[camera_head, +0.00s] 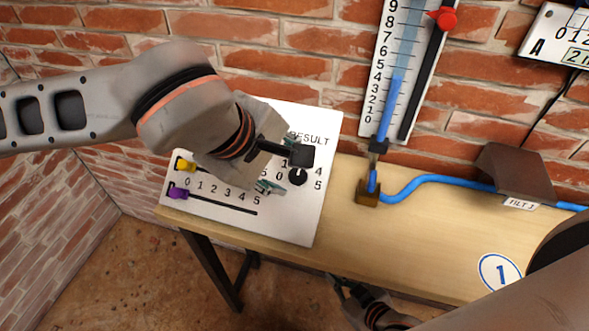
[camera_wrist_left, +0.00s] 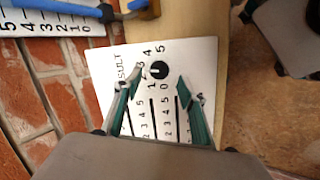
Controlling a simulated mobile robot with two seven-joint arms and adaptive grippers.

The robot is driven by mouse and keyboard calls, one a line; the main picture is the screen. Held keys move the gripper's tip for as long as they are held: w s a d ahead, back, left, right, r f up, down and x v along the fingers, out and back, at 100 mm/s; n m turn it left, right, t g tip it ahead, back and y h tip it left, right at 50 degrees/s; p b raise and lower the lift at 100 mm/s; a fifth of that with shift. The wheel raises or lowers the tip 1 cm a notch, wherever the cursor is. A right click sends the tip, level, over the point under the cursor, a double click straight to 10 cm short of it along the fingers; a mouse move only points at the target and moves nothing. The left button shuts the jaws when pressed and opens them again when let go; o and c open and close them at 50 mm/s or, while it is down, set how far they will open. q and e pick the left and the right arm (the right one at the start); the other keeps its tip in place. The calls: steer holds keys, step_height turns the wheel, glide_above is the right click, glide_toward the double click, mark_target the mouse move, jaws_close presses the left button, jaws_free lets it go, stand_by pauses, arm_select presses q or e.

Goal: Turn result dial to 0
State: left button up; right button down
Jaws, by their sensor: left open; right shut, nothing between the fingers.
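The result dial (camera_head: 298,177) is a small round black knob on a white panel (camera_head: 290,222), with digits printed around it. In the left wrist view the dial (camera_wrist_left: 159,70) lies between the two open fingertips of my left gripper (camera_wrist_left: 157,78). I cannot tell whether either finger touches it, or which digit it points to. In the head view my left gripper (camera_head: 286,166) reaches over the panel from the left and hides part of the digits and the RESULT label. My right gripper (camera_head: 345,286) is shut and empty, low by the table's front edge, away from the panel.
A yellow slider (camera_head: 185,165) and a purple slider (camera_head: 178,193) sit at the panel's left. A blue tube (camera_head: 430,179) runs along the wooden table (camera_head: 410,235) to a wall scale (camera_head: 381,85) with a red knob (camera_head: 444,18). A brick wall stands behind.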

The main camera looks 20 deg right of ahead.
mark_target(297, 176)
arm_select(q)
steer(key=shift+x, duration=2)
steer(key=shift+r, duration=0.1)
steer(key=c, duration=1.1)
